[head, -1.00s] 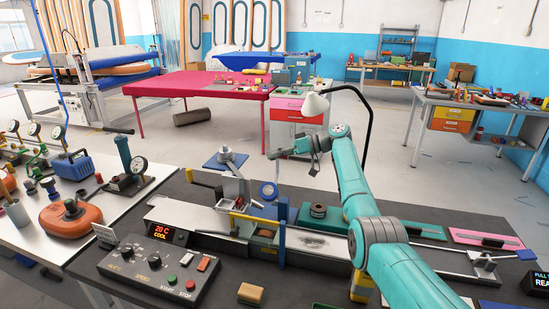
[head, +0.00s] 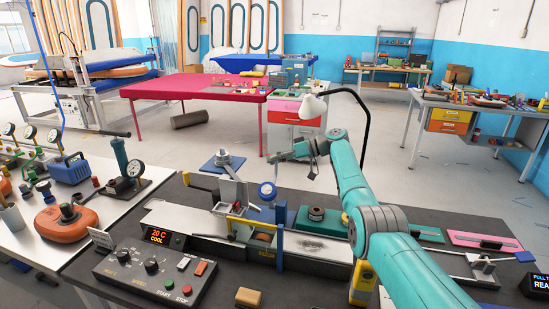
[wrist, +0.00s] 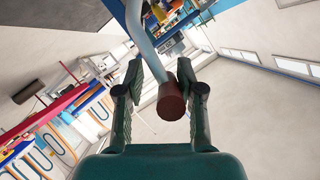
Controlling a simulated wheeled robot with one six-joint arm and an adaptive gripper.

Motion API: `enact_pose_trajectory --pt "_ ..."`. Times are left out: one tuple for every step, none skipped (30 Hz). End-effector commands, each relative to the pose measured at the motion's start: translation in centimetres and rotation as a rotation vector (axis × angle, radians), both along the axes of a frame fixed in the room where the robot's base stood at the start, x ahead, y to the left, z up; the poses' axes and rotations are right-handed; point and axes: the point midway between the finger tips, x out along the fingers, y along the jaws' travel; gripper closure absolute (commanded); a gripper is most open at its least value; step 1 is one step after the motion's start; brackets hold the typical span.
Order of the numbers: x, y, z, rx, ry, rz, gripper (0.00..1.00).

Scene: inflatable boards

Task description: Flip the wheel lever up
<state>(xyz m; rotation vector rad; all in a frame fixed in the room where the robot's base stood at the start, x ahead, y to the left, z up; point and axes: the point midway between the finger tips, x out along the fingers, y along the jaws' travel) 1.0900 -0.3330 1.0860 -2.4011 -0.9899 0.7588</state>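The wheel lever shows in the wrist view as a pale rod (wrist: 146,42) ending in a dark red-brown knob (wrist: 171,100). The knob lies between the two fingers of my gripper (wrist: 160,82), nearer the right one; I cannot tell whether they touch. The fingers are apart. In the head view my gripper (head: 281,157) is above a small blue-rimmed wheel (head: 267,190) on the bench machine. The lever is thin and hard to make out there, partly lost near the gripper.
A lamp (head: 315,106) rises close behind my arm. A tilted metal plate (head: 233,190) stands left of the wheel.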

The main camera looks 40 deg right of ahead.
Motion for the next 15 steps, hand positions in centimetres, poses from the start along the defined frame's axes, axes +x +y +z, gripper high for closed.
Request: enact_pose_trajectory --pt "0.0 -0.1 -0.2 0.001 0.002 -0.001 0.5" --pt "0.0 0.0 -0.1 0.0 0.001 -0.001 0.5" --pt "0.0 0.0 0.0 0.0 0.0 0.0 0.5" --pt "0.0 0.0 0.1 0.0 -0.001 0.0 0.5" --pt "0.0 0.0 0.1 -0.001 -0.002 0.0 0.5" --pt "0.0 0.0 0.2 -0.001 -0.003 0.001 0.5" --pt "0.0 0.0 0.2 -0.001 -0.003 0.001 0.5" --pt "0.0 0.0 0.3 -0.001 -0.004 0.001 0.5" --pt "0.0 0.0 0.3 -0.001 -0.005 0.001 0.5" --pt "0.0 0.0 0.4 -0.001 -0.005 0.001 0.5" --pt "0.0 -0.1 0.4 -0.001 -0.005 0.001 0.5" --pt "-0.1 -0.2 0.5 -0.002 -0.006 0.002 0.5" --pt "-0.3 -0.4 0.6 -0.001 -0.007 0.001 0.5" --pt "-0.4 -0.6 0.7 -0.001 -0.007 0.001 0.5" --pt "-0.7 -1.0 0.8 -0.002 -0.006 0.0 0.5"
